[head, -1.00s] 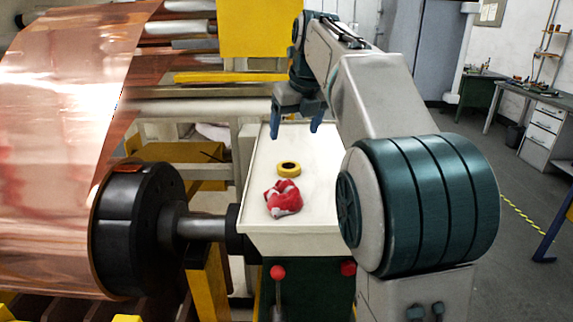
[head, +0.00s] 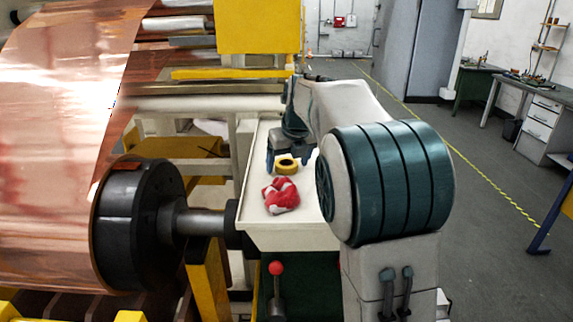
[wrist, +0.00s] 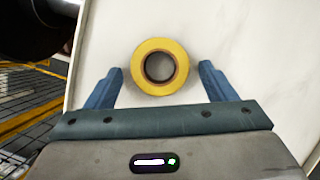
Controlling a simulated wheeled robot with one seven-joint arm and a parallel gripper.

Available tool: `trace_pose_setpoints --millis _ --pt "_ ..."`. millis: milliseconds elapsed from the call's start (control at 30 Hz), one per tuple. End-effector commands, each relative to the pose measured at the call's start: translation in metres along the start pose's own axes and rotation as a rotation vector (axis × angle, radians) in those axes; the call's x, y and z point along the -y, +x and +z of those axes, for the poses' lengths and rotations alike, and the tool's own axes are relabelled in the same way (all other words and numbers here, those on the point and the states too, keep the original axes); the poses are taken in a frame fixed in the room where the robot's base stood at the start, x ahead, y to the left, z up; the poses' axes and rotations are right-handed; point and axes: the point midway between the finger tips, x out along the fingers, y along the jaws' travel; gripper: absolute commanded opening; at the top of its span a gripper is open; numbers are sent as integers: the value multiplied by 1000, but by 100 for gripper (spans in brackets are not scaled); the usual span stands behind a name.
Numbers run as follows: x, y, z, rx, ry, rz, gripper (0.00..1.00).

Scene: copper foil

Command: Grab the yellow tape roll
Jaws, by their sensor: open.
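The yellow tape roll (head: 286,166) lies flat on the white tray-like tabletop (head: 256,200). In the wrist view the tape roll (wrist: 160,45) shows as a yellow ring with a brown inner core. My gripper (head: 288,166) is low over the tabletop at the roll. In the wrist view my gripper (wrist: 160,75) is open, with its blue fingers to the left and right of the roll's near side. A gap shows between each finger and the roll. The exact height of the fingertips above the tabletop is hard to tell.
A crumpled red and white cloth (head: 281,195) lies on the tabletop just in front of the roll. A big copper foil roll (head: 60,130) and its black hub (head: 135,225) stand to the left. A yellow machine block (head: 257,27) is behind.

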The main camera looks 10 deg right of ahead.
Motion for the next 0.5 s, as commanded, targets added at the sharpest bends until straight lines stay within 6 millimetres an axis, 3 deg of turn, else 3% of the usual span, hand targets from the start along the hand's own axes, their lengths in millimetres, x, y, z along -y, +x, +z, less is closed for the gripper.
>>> trace_pose_setpoints --millis 133,300,500 --pt "0 0 0 1 0 0 77" --pt "0 0 0 1 0 0 30" --pt "0 -1 0 1 0 0 29"
